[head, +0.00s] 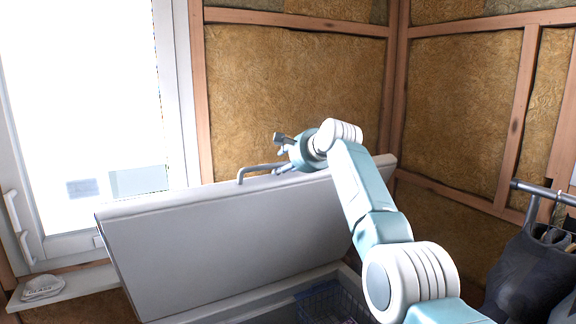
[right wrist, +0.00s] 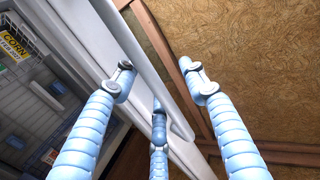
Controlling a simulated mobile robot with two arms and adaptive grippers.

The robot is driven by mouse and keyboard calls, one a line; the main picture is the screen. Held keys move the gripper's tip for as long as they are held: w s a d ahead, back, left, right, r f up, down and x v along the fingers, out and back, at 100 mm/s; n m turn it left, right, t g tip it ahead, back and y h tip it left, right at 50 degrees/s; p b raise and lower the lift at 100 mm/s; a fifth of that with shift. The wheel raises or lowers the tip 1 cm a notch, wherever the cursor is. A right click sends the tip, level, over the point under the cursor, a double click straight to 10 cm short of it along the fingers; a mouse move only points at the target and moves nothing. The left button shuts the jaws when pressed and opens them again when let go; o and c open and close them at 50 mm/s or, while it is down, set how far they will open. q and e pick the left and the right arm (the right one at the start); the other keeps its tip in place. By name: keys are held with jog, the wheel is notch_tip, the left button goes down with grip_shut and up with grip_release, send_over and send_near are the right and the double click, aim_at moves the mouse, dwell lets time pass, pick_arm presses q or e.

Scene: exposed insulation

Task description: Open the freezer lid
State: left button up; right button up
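The freezer lid (head: 225,235) is a pale slab that stands raised and tilted, with the freezer's inside showing below its right part. A grey bar handle (head: 258,168) runs along its upper edge; it also shows in the right wrist view (right wrist: 146,62). My right gripper (head: 281,154) is at the right end of this handle. In the right wrist view my right gripper (right wrist: 158,85) has its fingers spread apart, with the handle passing between them in the picture. Whether any finger touches it I cannot tell. My left gripper is not in view.
A wire basket (head: 328,303) is inside the freezer, and a yellow corn label (right wrist: 14,42) shows there in the right wrist view. A window (head: 85,110) is at left, with a sill (head: 75,285) below. Insulated walls (head: 295,95) stand behind. Dark clothes (head: 535,275) hang at right.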

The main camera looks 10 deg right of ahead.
jog(key=shift+a+r, duration=0.2)
jog(key=shift+r, duration=0.5)
jog(key=shift+s+r, duration=0.15)
jog(key=shift+s, duration=0.4)
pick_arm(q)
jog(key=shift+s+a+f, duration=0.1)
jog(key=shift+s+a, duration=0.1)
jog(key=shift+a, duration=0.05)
pick_arm(e)
jog(key=d+f+v, duration=0.1)
jog(key=v, duration=0.9)
jog(key=shift+s, duration=0.15)
jog(key=shift+s+r, duration=0.1)
